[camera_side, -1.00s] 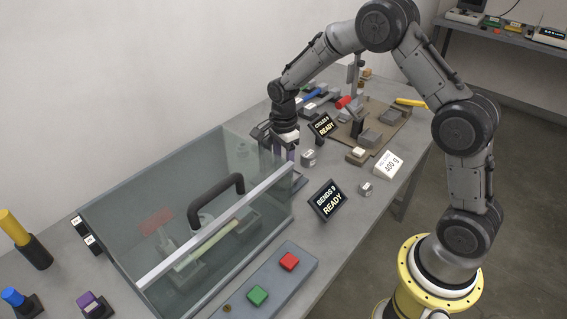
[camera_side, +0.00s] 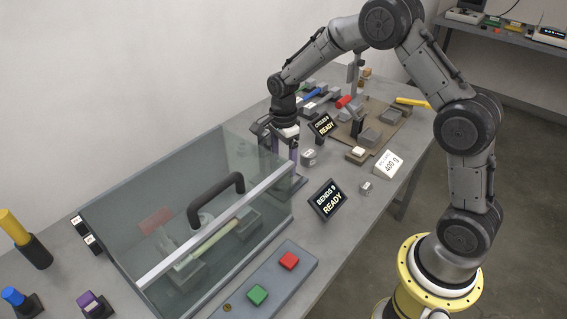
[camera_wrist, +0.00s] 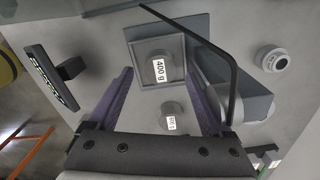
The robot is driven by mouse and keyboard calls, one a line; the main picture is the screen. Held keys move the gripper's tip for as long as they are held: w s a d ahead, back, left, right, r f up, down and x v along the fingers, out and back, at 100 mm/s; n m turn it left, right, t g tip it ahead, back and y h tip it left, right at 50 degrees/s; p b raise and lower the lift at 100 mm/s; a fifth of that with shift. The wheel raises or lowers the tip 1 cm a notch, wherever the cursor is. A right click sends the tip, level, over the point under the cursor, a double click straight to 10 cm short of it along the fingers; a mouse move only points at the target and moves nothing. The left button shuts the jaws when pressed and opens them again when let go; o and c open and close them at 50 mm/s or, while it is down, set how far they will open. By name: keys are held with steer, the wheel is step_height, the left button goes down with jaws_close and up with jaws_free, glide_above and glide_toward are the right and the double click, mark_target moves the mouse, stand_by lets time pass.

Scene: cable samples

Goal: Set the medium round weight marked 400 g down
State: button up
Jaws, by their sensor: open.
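In the wrist view a grey weight (camera_wrist: 157,68) labelled 400 g lies between my fingertips, with clear gaps on both sides. Its outline looks squarish from above. It rests on or over a darker square plate (camera_wrist: 168,45). My gripper (camera_wrist: 157,75) is open, its two purple fingers apart. In the side view my gripper (camera_side: 284,158) is low over the table at the right end of the clear case, and I cannot make out the weight there. A round weight (camera_wrist: 170,115) with a small, unclear label is nearer the palm in the wrist view.
The clear case (camera_side: 165,215) with a black handle stands at the left. Two signs reading READY (camera_side: 327,201) (camera_side: 322,125) stand close by. Another small weight (camera_side: 365,188) and a 400 g card (camera_side: 388,165) are to the right. A black bent rod (camera_wrist: 205,40) runs close by the right finger.

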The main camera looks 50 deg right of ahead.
steer(key=s+a+r+n+t, duration=0.1)
steer(key=s+r+n, duration=0.15)
steer(key=r, duration=0.65)
steer(key=s+r+n, duration=0.2)
steer(key=s+r, duration=0.1)
steer(key=r, duration=0.5)
steer(key=s+a+r+n+t, duration=0.1)
steer(key=s+n+t, duration=0.1)
steer(key=s+n, duration=0.6)
steer(key=s+a+r+n+t, duration=0.1)
steer(key=s+a+n+t, duration=0.1)
steer(key=s+n, duration=0.6)
steer(key=s, duration=0.7)
steer(key=shift+r+t, duration=0.3)
steer(key=shift+r, duration=0.05)
steer(key=shift+a+n, duration=0.1)
steer(key=shift+n, duration=0.15)
steer(key=shift+c, duration=0.3)
